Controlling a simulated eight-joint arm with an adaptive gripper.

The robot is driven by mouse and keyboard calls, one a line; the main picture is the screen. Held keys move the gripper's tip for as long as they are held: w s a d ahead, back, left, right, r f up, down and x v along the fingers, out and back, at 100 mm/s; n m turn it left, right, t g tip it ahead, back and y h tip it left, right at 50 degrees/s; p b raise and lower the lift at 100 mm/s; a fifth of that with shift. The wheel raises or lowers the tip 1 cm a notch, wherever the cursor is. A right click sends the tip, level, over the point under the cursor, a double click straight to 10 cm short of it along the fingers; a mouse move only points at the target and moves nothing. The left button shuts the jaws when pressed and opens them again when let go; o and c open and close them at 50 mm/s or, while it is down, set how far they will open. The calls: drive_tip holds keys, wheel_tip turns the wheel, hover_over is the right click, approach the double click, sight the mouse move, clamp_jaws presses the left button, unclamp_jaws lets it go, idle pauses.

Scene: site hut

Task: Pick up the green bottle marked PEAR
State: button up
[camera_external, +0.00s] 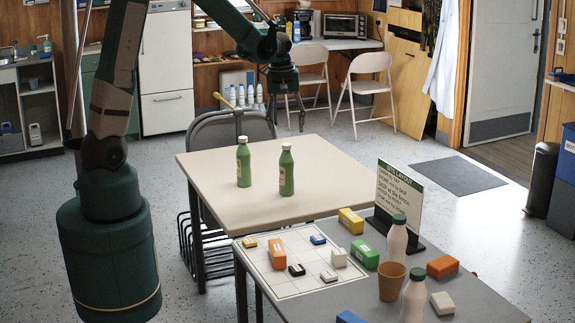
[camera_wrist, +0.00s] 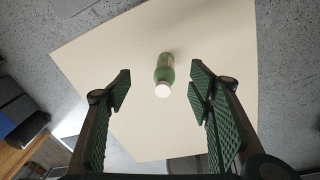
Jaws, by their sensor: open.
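Two green bottles with white caps stand upright on the beige table in the external view, a left bottle (camera_external: 243,162) and a right bottle (camera_external: 286,170). Their label words are too small to read, so I cannot tell which is marked PEAR. My gripper (camera_external: 287,116) is raised above the table's back part, fingers pointing down, apart from both bottles. In the wrist view one green bottle (camera_wrist: 164,74) shows upright below, between the open fingers of my gripper (camera_wrist: 160,84). Nothing is held. The other bottle is not seen there.
The beige table (camera_external: 215,165) is otherwise clear. A grey table (camera_external: 480,300) in front holds small coloured boxes, white bottles, a brown cup (camera_external: 392,282) and a standing sign (camera_external: 398,195). A dark chair (camera_external: 222,128) stands behind the beige table.

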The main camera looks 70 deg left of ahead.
sight(285, 144)
drive_tip(key=a+f+n, duration=0.1)
drive_tip(key=a+f, duration=0.1)
drive_tip(key=f, duration=0.1)
drive_tip(key=w+a+f+n, duration=0.1)
drive_tip(key=a+f, duration=0.1)
drive_tip(key=f, duration=0.1)
drive_tip(key=w+a+f+g, duration=0.1)
drive_tip(key=a+f, duration=0.1)
drive_tip(key=shift+w+a+f+n, duration=0.2)
drive_tip(key=shift+a+f+n, duration=0.1)
drive_tip(key=shift+f+n, duration=0.1)
drive_tip(key=shift+f, duration=1.3)
drive_tip(key=shift+f, duration=0.15)
drive_tip(key=shift+w+d+f+b, duration=0.15)
drive_tip(key=shift+f+b, duration=0.3)
drive_tip(key=shift+f, duration=2)
drive_tip(key=c, duration=0.9)
